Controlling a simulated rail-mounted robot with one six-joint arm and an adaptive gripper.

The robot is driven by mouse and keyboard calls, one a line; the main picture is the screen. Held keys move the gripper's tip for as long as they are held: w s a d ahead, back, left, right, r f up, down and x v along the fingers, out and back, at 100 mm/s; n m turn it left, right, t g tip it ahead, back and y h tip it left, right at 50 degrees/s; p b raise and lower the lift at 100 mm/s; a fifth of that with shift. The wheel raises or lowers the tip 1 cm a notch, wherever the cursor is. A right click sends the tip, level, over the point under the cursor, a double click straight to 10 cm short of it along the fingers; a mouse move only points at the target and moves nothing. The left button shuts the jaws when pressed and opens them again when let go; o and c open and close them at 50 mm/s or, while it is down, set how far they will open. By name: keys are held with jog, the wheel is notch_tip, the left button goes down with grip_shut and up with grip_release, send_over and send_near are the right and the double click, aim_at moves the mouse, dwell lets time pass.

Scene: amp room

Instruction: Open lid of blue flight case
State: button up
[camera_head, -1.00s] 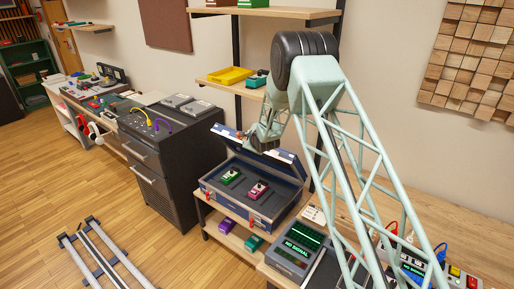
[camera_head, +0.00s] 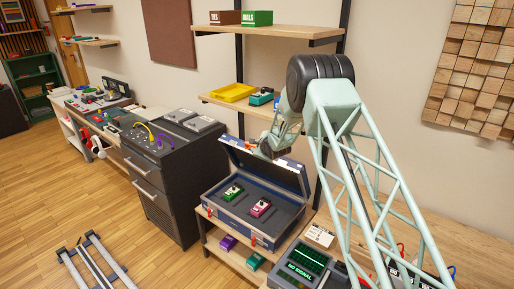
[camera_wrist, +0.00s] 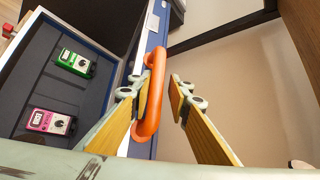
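The blue flight case (camera_head: 238,222) sits on a wooden shelf in the head view. Its lid (camera_head: 272,172) stands raised and tilted up at the back, showing a dark inside. A green pedal (camera_head: 232,191) and a pink pedal (camera_head: 260,207) lie in the case; both also show at the left in the wrist view. My gripper (camera_head: 262,151) is at the lid's upper edge. In the wrist view the lid's orange handle (camera_wrist: 151,95) lies between the parted fingers of my gripper (camera_wrist: 155,98). It is close to the left finger, with a gap to the right finger.
A dark drawer cabinet (camera_head: 165,185) stands left of the case. Shelves with a yellow tray (camera_head: 232,92) are behind and above the lid. A device reading "NO SIGNAL" (camera_head: 300,268) is at the front right. Purple and teal pedals lie on the shelf below.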

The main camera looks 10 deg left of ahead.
jog(key=shift+o, duration=0.9)
jog(key=shift+s+d, duration=0.1)
jog(key=shift+s, duration=0.05)
jog(key=v, duration=1.1)
jog(key=shift+s+r, duration=0.2)
jog(key=shift+s, duration=0.1)
jog(key=shift+d, duration=0.15)
